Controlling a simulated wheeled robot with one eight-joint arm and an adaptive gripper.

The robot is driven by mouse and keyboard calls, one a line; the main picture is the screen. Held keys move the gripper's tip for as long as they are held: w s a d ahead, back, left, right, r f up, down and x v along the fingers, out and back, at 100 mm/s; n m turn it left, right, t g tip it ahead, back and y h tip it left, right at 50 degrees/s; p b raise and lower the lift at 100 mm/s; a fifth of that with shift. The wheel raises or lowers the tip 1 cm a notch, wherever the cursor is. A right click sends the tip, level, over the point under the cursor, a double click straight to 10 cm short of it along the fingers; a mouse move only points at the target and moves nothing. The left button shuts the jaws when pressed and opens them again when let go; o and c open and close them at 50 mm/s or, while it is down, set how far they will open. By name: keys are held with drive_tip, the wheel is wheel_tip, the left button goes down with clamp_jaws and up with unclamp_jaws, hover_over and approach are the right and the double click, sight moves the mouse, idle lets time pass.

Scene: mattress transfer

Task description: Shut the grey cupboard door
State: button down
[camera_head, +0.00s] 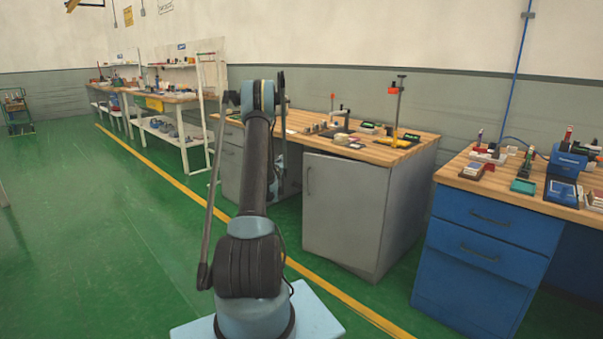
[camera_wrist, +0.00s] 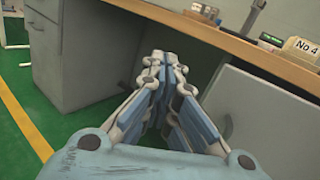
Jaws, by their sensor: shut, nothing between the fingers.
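The grey cupboard door (camera_head: 343,212) is on the front of the grey bench's right-hand cabinet in the head view, with a bar handle at its upper left. It looks ajar, with a dark gap under the worktop. In the wrist view the door (camera_wrist: 262,118) is at the right, its handle partly behind my finger. My gripper (camera_wrist: 164,62) is shut and empty, its fingertips pointing toward the opening under the worktop, left of the door. I cannot tell whether it touches the door. In the head view my arm mostly hides the gripper.
The wooden worktop (camera_head: 375,148) overhangs the cabinet and carries tools and small boxes. A grey drawer unit (camera_wrist: 92,50) stands left of the opening. A blue drawer bench (camera_head: 485,250) is at the right. The green floor (camera_head: 85,220) at the left is clear.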

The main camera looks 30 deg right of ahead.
sight(305, 167)
drive_tip(key=s+a+f+m+g+h, duration=0.1)
drive_tip(key=s+f+m+g+h, duration=0.35)
drive_tip(key=s, duration=0.65)
drive_tip(key=shift+y, duration=0.65)
drive_tip(key=x, duration=0.9)
drive_tip(key=f+x, duration=0.1)
drive_tip(key=x, duration=0.4)
drive_tip(key=shift+a+f, duration=0.1)
drive_tip(key=shift+w+g, duration=0.15)
drive_tip(key=shift+g, duration=0.1)
